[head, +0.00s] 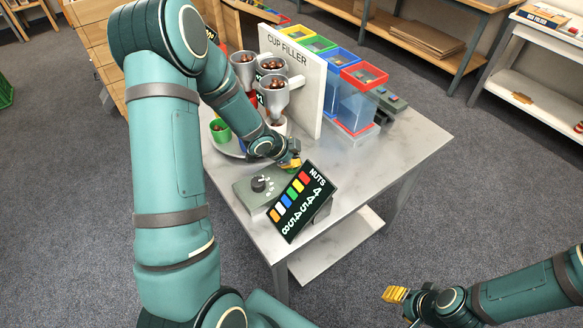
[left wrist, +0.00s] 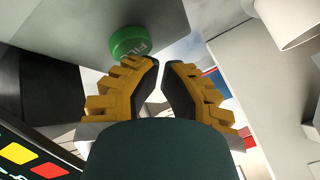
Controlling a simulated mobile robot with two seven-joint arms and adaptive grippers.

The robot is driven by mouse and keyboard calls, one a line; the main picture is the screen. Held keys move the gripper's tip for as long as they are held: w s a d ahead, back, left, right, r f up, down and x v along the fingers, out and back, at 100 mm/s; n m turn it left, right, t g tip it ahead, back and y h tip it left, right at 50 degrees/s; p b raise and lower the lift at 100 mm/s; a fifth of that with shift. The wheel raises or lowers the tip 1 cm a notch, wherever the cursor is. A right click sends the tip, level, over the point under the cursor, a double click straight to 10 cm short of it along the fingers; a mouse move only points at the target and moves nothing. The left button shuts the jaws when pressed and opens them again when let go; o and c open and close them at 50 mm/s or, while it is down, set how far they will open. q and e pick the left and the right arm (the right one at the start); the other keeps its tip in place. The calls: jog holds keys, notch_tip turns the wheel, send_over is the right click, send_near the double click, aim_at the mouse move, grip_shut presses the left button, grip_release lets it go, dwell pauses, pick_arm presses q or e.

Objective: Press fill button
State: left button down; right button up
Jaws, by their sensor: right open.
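The grey control box (head: 248,196) with a black dial (head: 258,184) sits at the table's front. In the left wrist view a round green button (left wrist: 132,40) lettered "FILL" stands out from a grey face, just beyond my left fingertips. My left gripper (head: 292,163) is over the box's far end and hides most of the button in the head view. Its fingers (left wrist: 162,64) are drawn together with only a narrow gap and nothing between them. Whether they touch the button I cannot tell. My right gripper (head: 395,294) is open and empty, off the table at lower right.
A black "NUTS" board (head: 300,202) with coloured squares stands in front of the box. Behind are cups of chestnuts (head: 272,92), a green cup (head: 220,130), a white "CUP FILLER" panel (head: 308,88) and coloured bins (head: 362,78). The table's (head: 400,160) right side is clear.

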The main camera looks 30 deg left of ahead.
pick_arm(q)
jog(key=shift+f+b, duration=0.35)
jog(key=shift+f, duration=0.05)
dwell(0.7)
dwell(0.3)
jog(key=shift+r+p, duration=0.8)
jog(key=shift+r, duration=0.05)
notch_tip(320, 180, up, 5)
jog(key=p, duration=0.4)
jog(key=shift+r+p, duration=0.1)
jog(key=shift+p, duration=0.3)
dwell(0.4)
